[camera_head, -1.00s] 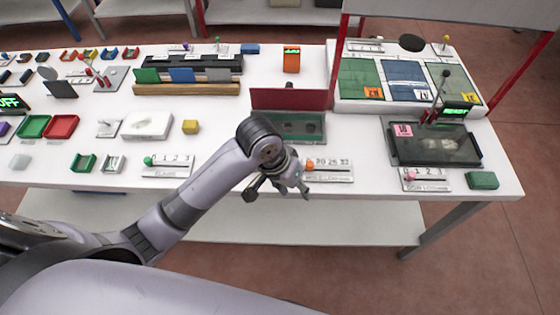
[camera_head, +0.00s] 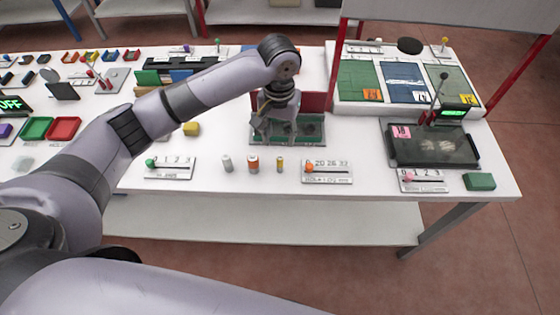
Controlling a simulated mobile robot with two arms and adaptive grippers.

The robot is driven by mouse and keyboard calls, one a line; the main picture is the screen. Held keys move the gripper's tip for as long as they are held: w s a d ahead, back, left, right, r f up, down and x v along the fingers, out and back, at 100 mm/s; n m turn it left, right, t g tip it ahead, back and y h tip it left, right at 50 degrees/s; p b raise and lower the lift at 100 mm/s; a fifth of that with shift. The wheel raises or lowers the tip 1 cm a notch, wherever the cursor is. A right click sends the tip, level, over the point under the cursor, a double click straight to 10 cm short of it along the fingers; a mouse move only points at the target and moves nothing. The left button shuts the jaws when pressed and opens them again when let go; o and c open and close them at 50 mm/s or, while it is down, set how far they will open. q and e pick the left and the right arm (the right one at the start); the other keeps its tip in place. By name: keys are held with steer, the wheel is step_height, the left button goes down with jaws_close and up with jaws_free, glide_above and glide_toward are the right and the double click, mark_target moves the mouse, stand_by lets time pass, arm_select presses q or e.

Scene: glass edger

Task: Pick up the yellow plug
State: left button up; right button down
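A small upright cylinder with a yellow band (camera_head: 280,164), which looks like the yellow plug, stands on the white table near its front edge. An orange-banded cylinder (camera_head: 253,164) and a grey one (camera_head: 227,163) stand in a row to its left. My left gripper (camera_head: 274,132) points down over the green tray (camera_head: 308,146), behind the row and apart from the plugs. Its fingers look spread, with nothing seen between them. They hide part of the tray. My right gripper is not in view.
A red panel (camera_head: 314,102) stands behind the tray. Slider plates flank the plugs, one on the left (camera_head: 170,170) and one on the right (camera_head: 327,173).

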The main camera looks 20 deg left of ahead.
mark_target(280, 158)
arm_select(q)
step_height(280, 158, down, 6)
steer(key=shift+f+p, duration=0.15)
steer(key=shift+p, duration=0.45)
step_height(280, 158, down, 4)
steer(key=shift+f+p, duration=0.1)
steer(key=shift+p, duration=0.85)
steer(key=shift+f, duration=0.55)
steer(key=shift+c, duration=0.5)
jaws_close()
steer(key=shift+w, duration=0.1)
